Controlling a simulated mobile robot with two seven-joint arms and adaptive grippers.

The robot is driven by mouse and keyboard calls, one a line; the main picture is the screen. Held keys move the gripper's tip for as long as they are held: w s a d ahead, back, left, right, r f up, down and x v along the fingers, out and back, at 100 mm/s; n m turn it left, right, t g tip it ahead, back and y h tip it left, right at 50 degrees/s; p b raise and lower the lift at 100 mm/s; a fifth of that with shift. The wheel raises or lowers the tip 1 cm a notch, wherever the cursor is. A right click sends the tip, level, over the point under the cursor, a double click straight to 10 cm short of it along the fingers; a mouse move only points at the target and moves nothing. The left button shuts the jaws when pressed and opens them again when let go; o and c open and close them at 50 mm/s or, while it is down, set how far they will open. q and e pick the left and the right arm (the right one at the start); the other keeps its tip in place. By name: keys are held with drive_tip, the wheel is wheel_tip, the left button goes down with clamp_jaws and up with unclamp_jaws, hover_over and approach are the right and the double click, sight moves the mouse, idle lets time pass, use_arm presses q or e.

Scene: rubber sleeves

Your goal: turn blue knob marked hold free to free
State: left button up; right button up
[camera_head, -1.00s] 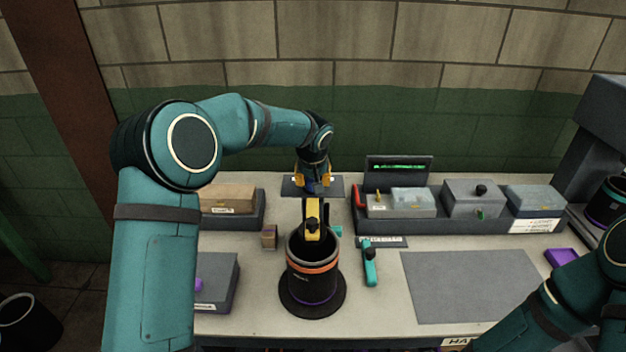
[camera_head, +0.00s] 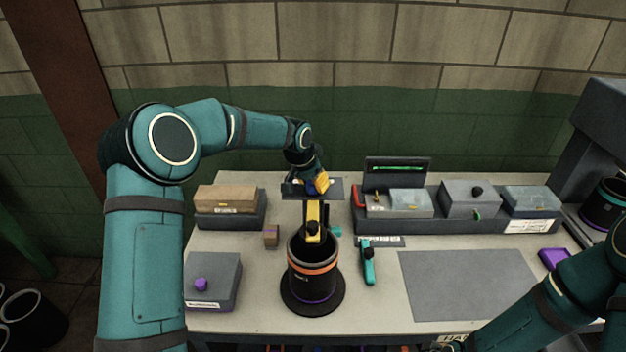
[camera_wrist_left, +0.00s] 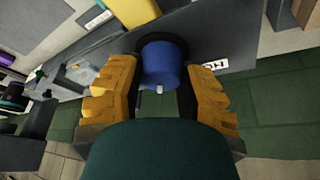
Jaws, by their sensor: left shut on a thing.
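The blue knob (camera_wrist_left: 161,66) shows in the left wrist view on a dark grey plate (camera_wrist_left: 215,40), with a small white mark on its rim. A white label with partly visible dark letters is beside it on the plate. My left gripper (camera_wrist_left: 160,92) has its yellow fingers on both sides of the knob and is shut on it. In the head view my left gripper (camera_head: 318,183) is at the plate (camera_head: 331,190), above the yellow and black upright; the knob is mostly hidden there. My right arm (camera_head: 565,295) enters at lower right; its gripper is out of view.
A black cylinder (camera_head: 314,284) with an orange band stands below the plate on the table. A teal-handled tool (camera_head: 368,262) lies to its right. A grey tray (camera_head: 455,228) with several boxes is at the back right. A grey mat (camera_head: 468,285) lies clear at right.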

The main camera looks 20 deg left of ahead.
idle(0.4)
use_arm(q)
drive_tip(key=o, duration=1.2)
drive_tip(key=shift+f, duration=0.1)
drive_tip(key=v, duration=1.2)
